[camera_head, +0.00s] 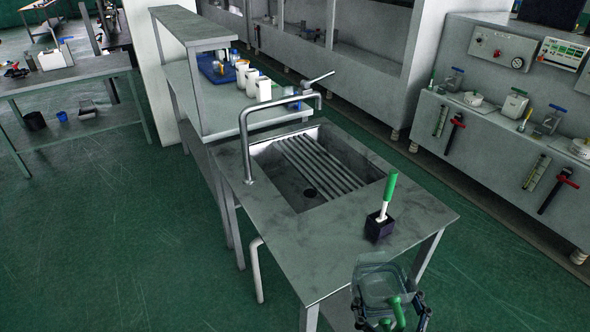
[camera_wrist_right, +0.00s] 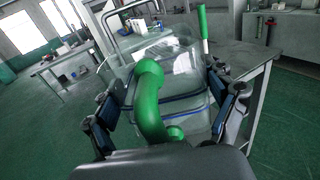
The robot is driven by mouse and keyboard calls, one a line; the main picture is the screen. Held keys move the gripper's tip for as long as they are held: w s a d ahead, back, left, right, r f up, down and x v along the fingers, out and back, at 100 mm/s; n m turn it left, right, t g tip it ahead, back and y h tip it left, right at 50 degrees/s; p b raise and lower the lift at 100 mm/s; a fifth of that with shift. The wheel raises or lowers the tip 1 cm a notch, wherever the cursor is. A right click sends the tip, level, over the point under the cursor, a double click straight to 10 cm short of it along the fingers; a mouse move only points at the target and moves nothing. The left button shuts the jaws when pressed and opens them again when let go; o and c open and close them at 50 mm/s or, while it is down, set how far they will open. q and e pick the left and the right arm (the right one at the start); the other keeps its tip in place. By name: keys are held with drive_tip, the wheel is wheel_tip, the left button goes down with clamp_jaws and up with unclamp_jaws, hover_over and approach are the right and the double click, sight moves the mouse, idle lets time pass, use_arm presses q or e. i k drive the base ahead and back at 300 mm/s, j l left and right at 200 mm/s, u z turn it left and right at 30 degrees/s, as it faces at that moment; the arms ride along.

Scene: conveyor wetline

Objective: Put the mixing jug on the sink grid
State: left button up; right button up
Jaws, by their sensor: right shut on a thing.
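The mixing jug (camera_head: 376,284) is clear, with a green handle. It is at the bottom right of the head view, just off the near right corner of the sink table. In the right wrist view its green handle (camera_wrist_right: 148,100) rises between the fingers, with the clear body behind. My right gripper (camera_head: 391,314) is shut on the jug by its handle; it also shows in the wrist view (camera_wrist_right: 168,108). The sink grid (camera_head: 318,165), a set of parallel bars, lies across the right part of the sink basin, with nothing on it. My left gripper is not in view.
A dark holder with a green-handled brush (camera_head: 379,226) stands on the sink table (camera_head: 310,243), between jug and basin. A curved metal tap (camera_head: 244,145) arches over the basin's far left side. White containers (camera_head: 263,89) stand on the bench behind. The table's near left top is clear.

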sight(315, 166)
drive_tip(key=i+j+z, duration=0.1)
drive_tip(key=j, duration=0.3)
drive_tip(key=i+j, duration=0.15)
drive_tip(key=j, duration=0.3)
drive_tip(key=i+j+z, duration=0.15)
drive_tip(key=j, duration=0.3)
drive_tip(key=i+j, duration=0.1)
drive_tip(key=j, duration=0.35)
drive_tip(key=i+j+z, duration=0.15)
drive_tip(key=i, duration=0.45)
drive_tip(key=i+j+z, duration=0.15)
drive_tip(key=i, duration=0.5)
drive_tip(key=i+l, duration=0.2)
drive_tip(key=i, duration=0.1)
